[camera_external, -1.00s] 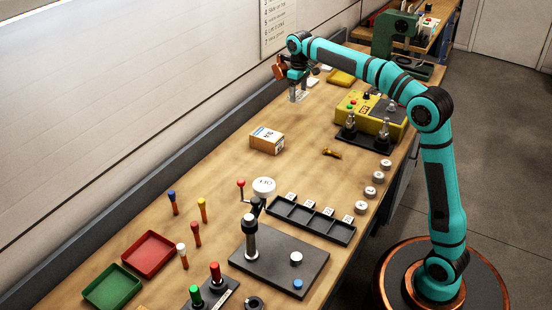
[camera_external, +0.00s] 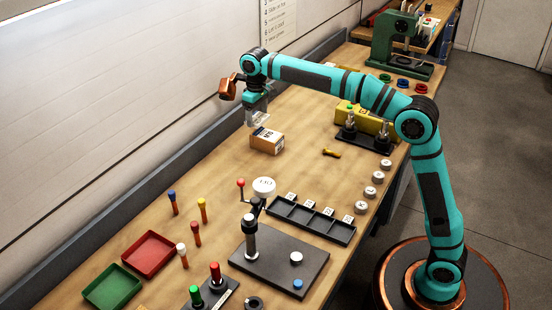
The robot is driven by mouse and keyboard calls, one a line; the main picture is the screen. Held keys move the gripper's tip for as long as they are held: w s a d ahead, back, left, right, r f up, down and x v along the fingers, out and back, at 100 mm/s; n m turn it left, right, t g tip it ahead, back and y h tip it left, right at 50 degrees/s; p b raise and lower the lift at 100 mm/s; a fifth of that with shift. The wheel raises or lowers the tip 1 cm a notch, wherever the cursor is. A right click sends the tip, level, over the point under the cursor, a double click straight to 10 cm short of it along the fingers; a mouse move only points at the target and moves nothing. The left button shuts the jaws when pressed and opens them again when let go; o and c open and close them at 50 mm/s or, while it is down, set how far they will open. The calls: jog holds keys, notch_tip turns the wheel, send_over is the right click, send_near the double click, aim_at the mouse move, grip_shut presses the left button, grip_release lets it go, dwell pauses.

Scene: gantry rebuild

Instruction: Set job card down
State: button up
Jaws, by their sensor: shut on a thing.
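My gripper (camera_external: 258,117) points down over the back half of the workbench (camera_external: 215,160), just behind and above a small cardboard box (camera_external: 267,142) with a printed label. It is shut on a small pale thing between its fingertips, which I take to be the job card. The card is too small and too close in colour to the fingers to make out its edges. I cannot tell whether it touches the bench.
A black compartment tray (camera_external: 311,222), a dark fixture plate (camera_external: 280,262) with a post, a red tray (camera_external: 150,254) and a green tray (camera_external: 112,288) stand nearer. Upright pegs stand beside them. Bare wood lies left of the box.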

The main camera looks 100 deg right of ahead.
send_over(226, 188)
jog(key=shift+d+f, duration=0.1)
jog(key=shift+f, duration=4.85)
jog(key=shift+f, duration=0.15)
jog(key=o, duration=1)
notch_tip(226, 188, up, 12)
jog(key=shift+r, duration=0.2)
